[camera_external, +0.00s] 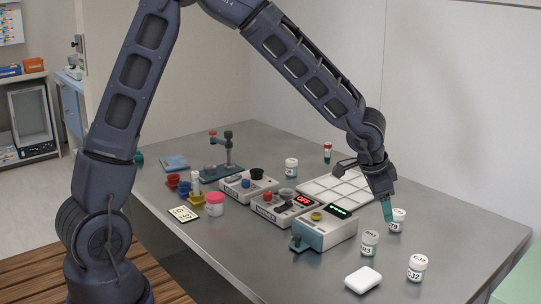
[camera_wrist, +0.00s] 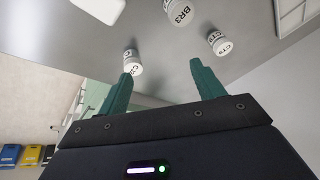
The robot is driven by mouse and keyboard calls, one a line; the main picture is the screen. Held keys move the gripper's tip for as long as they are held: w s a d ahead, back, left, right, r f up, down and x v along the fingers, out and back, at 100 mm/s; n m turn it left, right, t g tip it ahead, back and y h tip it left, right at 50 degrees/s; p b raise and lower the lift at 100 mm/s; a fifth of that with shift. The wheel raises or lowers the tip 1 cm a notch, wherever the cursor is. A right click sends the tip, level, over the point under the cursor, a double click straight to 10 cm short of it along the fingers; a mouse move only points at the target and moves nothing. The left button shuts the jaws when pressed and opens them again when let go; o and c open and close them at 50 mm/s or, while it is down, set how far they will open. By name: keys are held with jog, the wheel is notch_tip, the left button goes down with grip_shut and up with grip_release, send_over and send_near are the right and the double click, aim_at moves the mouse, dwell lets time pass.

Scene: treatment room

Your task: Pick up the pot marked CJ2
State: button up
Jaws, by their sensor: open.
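The pot marked CJ2 (camera_external: 416,268) is a small white pot standing upright near the table's right front edge. It also shows in the wrist view (camera_wrist: 132,62), just beyond the tip of the left finger. A similar pot marked BR3 (camera_external: 369,243) stands to its left, and one that reads CT9 (camera_external: 398,220) stands behind them. In the wrist view, BR3 (camera_wrist: 178,12) and CT9 (camera_wrist: 219,43) lie farther up. My gripper (camera_external: 387,211) is open and empty, with teal fingers (camera_wrist: 162,70). In the outside view its tip overlaps the left side of CT9; contact cannot be told.
A rounded white box (camera_external: 363,280) lies left of CJ2. A device with a green display (camera_external: 325,230) and a white compartment tray (camera_external: 335,190) stand left of my gripper. Another white pot (camera_external: 291,169) stands farther back. The table right of CJ2 is clear.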

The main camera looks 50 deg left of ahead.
jog(key=h, duration=0.2)
send_near(419, 259)
jog(key=w+f, duration=0.1)
jog(key=f, duration=0.1)
jog(key=shift+m+g, duration=0.3)
jog(key=shift+m, duration=0.1)
jog(key=shift+x, duration=5.2)
jog(key=shift+d, duration=0.2)
jog(key=c, duration=1.1)
jog(key=shift+o, duration=0.2)
jog(key=shift+r, duration=0.15)
